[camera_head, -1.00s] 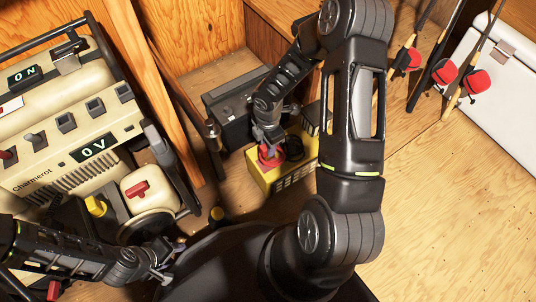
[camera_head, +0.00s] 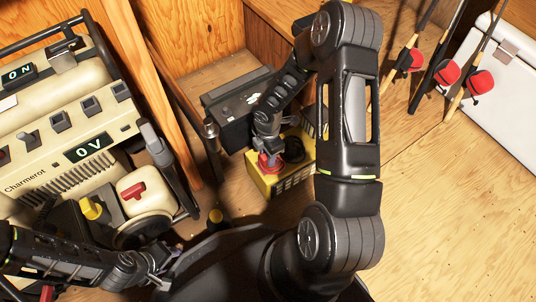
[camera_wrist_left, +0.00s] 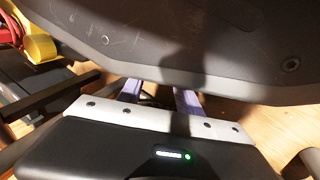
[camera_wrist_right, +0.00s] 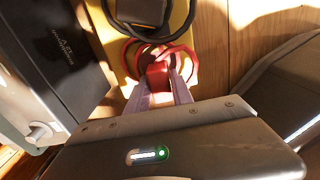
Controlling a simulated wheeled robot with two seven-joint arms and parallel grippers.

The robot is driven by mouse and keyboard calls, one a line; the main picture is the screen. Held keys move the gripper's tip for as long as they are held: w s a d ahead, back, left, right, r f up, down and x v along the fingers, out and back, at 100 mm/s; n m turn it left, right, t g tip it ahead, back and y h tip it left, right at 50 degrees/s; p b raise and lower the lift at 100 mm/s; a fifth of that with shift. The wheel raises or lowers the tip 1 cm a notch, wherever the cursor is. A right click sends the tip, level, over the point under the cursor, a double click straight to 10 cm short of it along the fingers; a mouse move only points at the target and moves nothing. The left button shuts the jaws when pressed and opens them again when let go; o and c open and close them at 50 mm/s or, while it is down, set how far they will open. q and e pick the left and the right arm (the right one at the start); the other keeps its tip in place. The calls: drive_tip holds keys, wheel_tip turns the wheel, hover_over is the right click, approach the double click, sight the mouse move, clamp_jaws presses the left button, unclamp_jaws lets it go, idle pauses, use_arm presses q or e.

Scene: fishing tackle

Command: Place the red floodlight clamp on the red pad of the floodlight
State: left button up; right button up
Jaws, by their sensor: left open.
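The floodlight appears to be the yellow box (camera_head: 291,180) with a vented side, low in the middle of the head view. My right gripper (camera_head: 268,150) points down over its left part. In the right wrist view, my right gripper's fingers (camera_wrist_right: 160,92) close in on both sides of a red block, which looks like the red clamp (camera_wrist_right: 158,74). Red cable loops around it, above the yellow surface (camera_wrist_right: 117,50). I cannot make out the red pad or whether the clamp touches the box. My left gripper (camera_head: 158,275) is open and empty at lower left.
A black battery-like box (camera_head: 236,108) stands just behind the yellow box. A cream generator (camera_head: 75,130) fills the left. A black cable (camera_wrist_right: 170,35) lies on the yellow box. Fishing rods (camera_head: 440,75) and a white cooler (camera_head: 508,85) stand at right, with clear wooden floor before them.

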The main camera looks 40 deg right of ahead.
drive_tip(key=o, duration=0.4)
drive_tip(key=shift+r, duration=0.1)
wheel_tip(320, 180, up, 12)
drive_tip(key=p, duration=0.6)
idle(0.4)
